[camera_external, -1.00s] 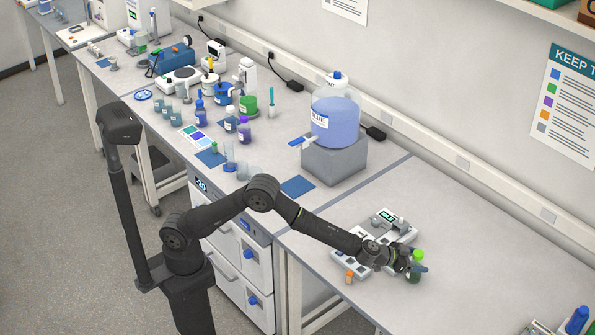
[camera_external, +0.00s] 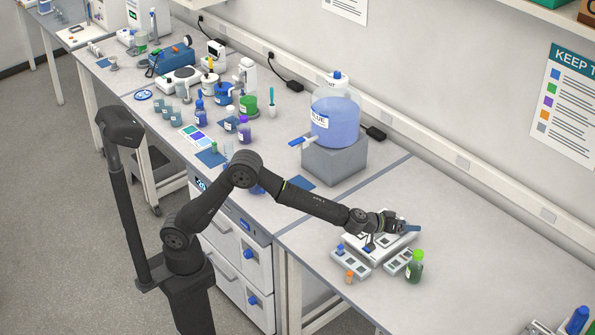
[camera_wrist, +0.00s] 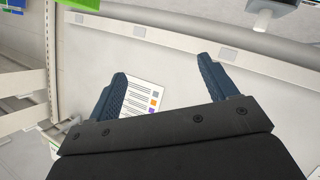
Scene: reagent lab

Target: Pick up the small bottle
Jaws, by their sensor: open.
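A small dark green bottle with a bright green cap (camera_external: 415,268) stands upright on the right bench. An even smaller orange vial (camera_external: 349,277) stands to its left. My gripper (camera_external: 393,236) is above and behind the green-capped bottle in the external view, apart from it, over the white device. In the wrist view my gripper (camera_wrist: 160,66) has its two blue fingers spread wide with nothing between them. Neither bottle is visible in the wrist view, which looks toward the wall and a poster (camera_wrist: 145,97).
A white device (camera_external: 348,262) with slots lies beside the bottle. A large blue carboy (camera_external: 335,118) stands on a grey block (camera_external: 335,158) to the left. Several bottles and instruments crowd the far bench.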

